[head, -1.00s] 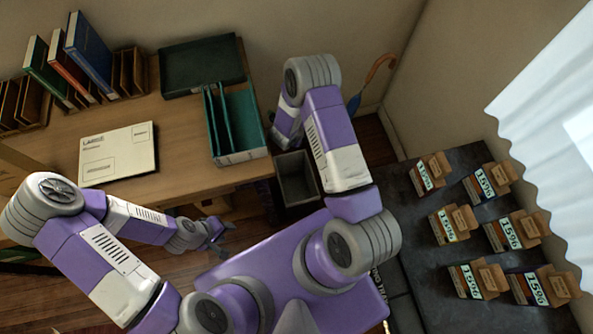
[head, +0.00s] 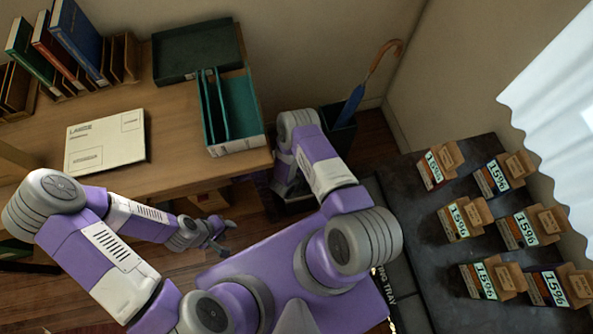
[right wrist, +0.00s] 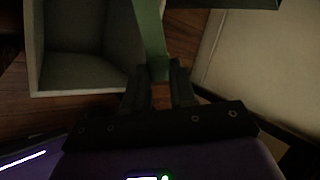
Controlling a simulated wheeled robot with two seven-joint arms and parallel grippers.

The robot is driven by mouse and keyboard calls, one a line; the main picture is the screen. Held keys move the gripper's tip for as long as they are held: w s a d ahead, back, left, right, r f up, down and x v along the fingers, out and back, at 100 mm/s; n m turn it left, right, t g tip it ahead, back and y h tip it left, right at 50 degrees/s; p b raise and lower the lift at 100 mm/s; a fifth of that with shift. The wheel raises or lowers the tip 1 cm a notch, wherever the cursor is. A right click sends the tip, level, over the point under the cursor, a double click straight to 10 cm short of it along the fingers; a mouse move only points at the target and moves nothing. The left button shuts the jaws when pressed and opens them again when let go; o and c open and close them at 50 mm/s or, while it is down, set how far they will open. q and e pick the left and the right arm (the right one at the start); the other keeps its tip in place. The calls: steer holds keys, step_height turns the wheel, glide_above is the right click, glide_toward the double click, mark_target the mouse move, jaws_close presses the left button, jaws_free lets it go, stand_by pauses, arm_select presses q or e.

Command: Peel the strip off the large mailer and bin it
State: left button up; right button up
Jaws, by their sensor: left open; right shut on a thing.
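The large mailer (head: 105,142), a cream envelope marked "LARGE", lies flat on the wooden desk at left in the head view. My right gripper (right wrist: 158,82) is shut on a pale green strip (right wrist: 150,35), which extends upward from the fingers in the right wrist view. A grey open bin (right wrist: 80,72) stands just left of the strip there; the strip appears beside its right wall. In the head view my right arm hides that gripper and most of the bin. My left gripper (head: 220,240) is open and empty, low in front of the desk.
A green divided box (head: 235,110) and a dark green tray (head: 195,50) sit on the desk, with upright books (head: 75,40) at left. An umbrella (head: 355,95) stands in a dark holder by the wall. Several priced boxes (head: 515,228) cover the dark table at right.

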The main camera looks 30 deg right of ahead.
step_height(320, 180, down, 5)
steer(key=b, duration=0.4)
steer(key=shift+f, duration=0.2)
steer(key=o, duration=0.9)
step_height(320, 180, up, 10)
steer(key=p, duration=0.4)
